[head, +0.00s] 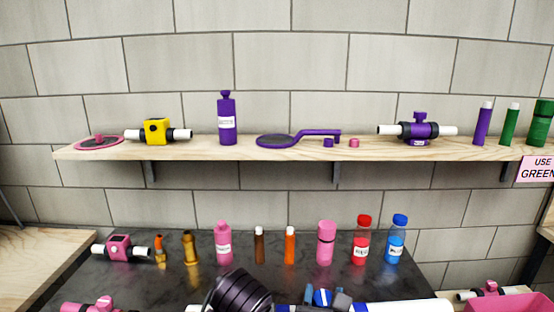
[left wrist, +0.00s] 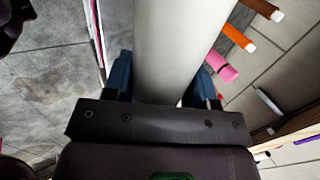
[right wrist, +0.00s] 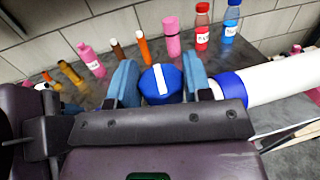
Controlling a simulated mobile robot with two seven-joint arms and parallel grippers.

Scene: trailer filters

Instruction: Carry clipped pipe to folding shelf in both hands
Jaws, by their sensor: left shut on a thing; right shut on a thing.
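A white pipe with blue fittings (head: 400,307) lies across the bottom edge of the head view, partly cut off. My right gripper (head: 325,297) is shut on its blue clipped part (right wrist: 160,84), with a blue collar and white tube to the right in the right wrist view. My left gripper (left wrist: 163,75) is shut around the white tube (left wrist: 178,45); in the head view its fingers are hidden. Pale wooden surfaces show at the left (head: 40,262) and right edge (head: 547,222); I cannot tell which is the folding shelf.
A dark counter (head: 190,285) holds several bottles, tubes and pink valves beyond the pipe. A wooden wall shelf (head: 300,152) above holds more items. A pink bin (head: 510,303) stands at the lower right. The left wooden surface looks bare.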

